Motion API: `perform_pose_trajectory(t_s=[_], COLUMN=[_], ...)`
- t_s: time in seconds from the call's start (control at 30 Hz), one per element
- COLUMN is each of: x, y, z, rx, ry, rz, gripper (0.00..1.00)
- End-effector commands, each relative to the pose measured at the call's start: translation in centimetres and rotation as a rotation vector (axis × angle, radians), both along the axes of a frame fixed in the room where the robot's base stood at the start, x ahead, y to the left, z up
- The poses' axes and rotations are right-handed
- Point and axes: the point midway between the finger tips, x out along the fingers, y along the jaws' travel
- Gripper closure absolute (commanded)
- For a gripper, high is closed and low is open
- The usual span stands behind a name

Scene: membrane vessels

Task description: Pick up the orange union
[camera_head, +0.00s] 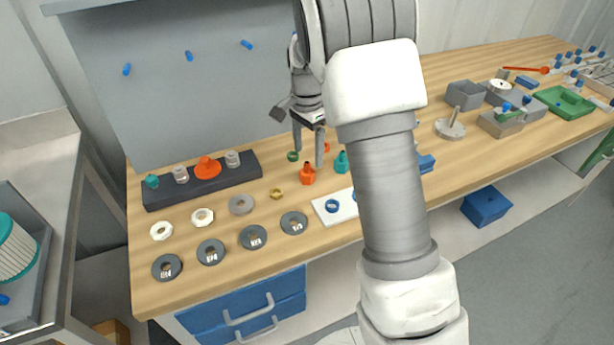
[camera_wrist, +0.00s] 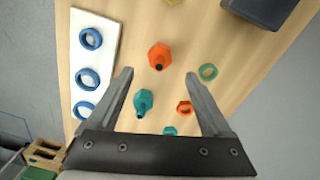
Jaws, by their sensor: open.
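The orange union (camera_head: 308,174), a hex-bodied fitting, stands on the wooden bench. In the wrist view, the orange union (camera_wrist: 159,56) lies centred, just beyond the line between the fingertips. My gripper (camera_head: 308,157) is open and points down above the bench, close to the union. In the wrist view, my gripper (camera_wrist: 159,74) has nothing held between its fingers. A teal union (camera_wrist: 144,102) of similar shape is near the left finger; it also shows in the head view (camera_head: 341,162).
A green ring (camera_wrist: 208,71) and a small orange ring (camera_wrist: 185,107) lie near the right finger. A white plate (camera_wrist: 97,38) with blue rings is at left. A dark rack (camera_head: 158,199) holds several fittings, one orange. Washers and nuts lie along the front.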

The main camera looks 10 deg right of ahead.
Motion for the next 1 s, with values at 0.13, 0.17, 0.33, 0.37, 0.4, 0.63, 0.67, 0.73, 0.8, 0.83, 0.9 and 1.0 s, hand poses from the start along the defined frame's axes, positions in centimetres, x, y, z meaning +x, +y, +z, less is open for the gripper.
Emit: perform_pose_trajectory(t_s=[0.13,0.17,0.33,0.37,0.4,0.63,0.67,0.73,0.8,0.83,0.9,1.0], x=[-0.1,-0.1,-0.2,-0.3,-0.4,-0.5,-0.5,-0.5,-0.4,-0.4,-0.4,-0.4], y=[0.0,0.0,0.2,0.2,0.3,0.4,0.4,0.4,0.4,0.4,0.4,0.4], z=[-1.6,-1.7,-3.2,-3.7,-4.4,-6.8,-6.9,-7.0,-7.0,-7.0,-7.0,-6.9], rx=[0.000,0.000,0.000,0.000,0.001,0.001,0.001,0.001,0.000,0.000,0.000,0.000], ry=[0.000,0.000,0.001,0.001,0.003,0.000,0.000,0.000,-0.001,-0.001,-0.001,-0.001], rz=[0.000,0.000,0.001,0.001,0.001,0.001,0.001,0.001,0.001,0.001,0.001,0.001], gripper=[0.17,0.17,0.17,0.17,0.17,0.17,0.17,0.17,0.17,0.17,0.20,0.38])
